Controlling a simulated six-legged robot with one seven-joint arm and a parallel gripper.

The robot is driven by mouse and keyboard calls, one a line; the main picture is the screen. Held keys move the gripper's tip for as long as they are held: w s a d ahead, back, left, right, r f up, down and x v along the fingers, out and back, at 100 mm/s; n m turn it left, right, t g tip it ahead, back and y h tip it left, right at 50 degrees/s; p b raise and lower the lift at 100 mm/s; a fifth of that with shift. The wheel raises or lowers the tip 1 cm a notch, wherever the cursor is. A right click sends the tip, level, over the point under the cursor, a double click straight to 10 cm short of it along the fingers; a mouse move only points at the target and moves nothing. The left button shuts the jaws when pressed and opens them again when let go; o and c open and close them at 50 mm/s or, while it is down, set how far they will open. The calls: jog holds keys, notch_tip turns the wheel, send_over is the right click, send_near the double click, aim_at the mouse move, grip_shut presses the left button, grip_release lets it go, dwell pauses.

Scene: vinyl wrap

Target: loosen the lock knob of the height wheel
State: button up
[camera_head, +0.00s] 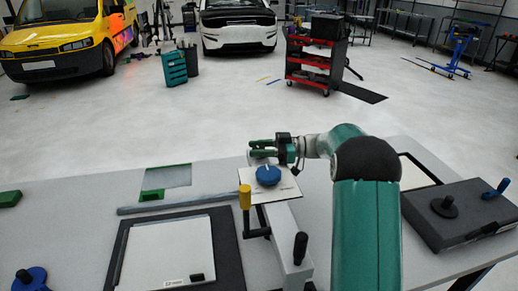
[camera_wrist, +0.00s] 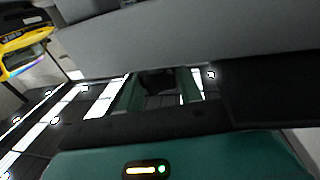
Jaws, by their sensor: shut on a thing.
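My gripper (camera_head: 262,149) is at the far edge of the table, just behind a blue round wheel (camera_head: 268,175) that sits on a white plate. Its two green fingers point left. In the wrist view the fingers (camera_wrist: 160,92) stand either side of a dark piece (camera_wrist: 160,80), which they are shut on. This piece seems to be the lock knob, but it is dark and its shape is unclear. In the head view it is hidden. I cannot tell for sure which wheel is the height wheel.
A yellow-topped handle (camera_head: 245,196) and a black-handled lever (camera_head: 300,247) stand close in front of the plate. A dark-framed white panel (camera_head: 165,250) lies left. A dark case (camera_head: 462,215) with knobs lies right.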

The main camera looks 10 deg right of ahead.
jog(key=n+g, duration=0.1)
jog(key=g, duration=0.1)
jog(key=n+g, duration=0.2)
jog(key=g, duration=0.1)
jog(key=shift+n+g, duration=0.3)
jog(key=shift+a+f+n+g+h, duration=0.1)
jog(key=shift+n+g+h, duration=0.1)
jog(key=shift+n+g, duration=0.5)
jog(key=shift+a+f+n+g+h, duration=0.15)
jog(key=shift+n+g, duration=0.25)
jog(key=shift+g, duration=0.6)
jog(key=shift+d+r, duration=0.1)
jog(key=shift+d+r+n+g+h, duration=0.1)
jog(key=shift+d+n+g+h, duration=0.05)
jog(key=shift+n+g+h, duration=0.2)
jog(key=o, duration=1)
jog(key=shift+s, duration=0.1)
jog(key=shift+a+m, duration=0.25)
jog(key=shift+m, duration=0.2)
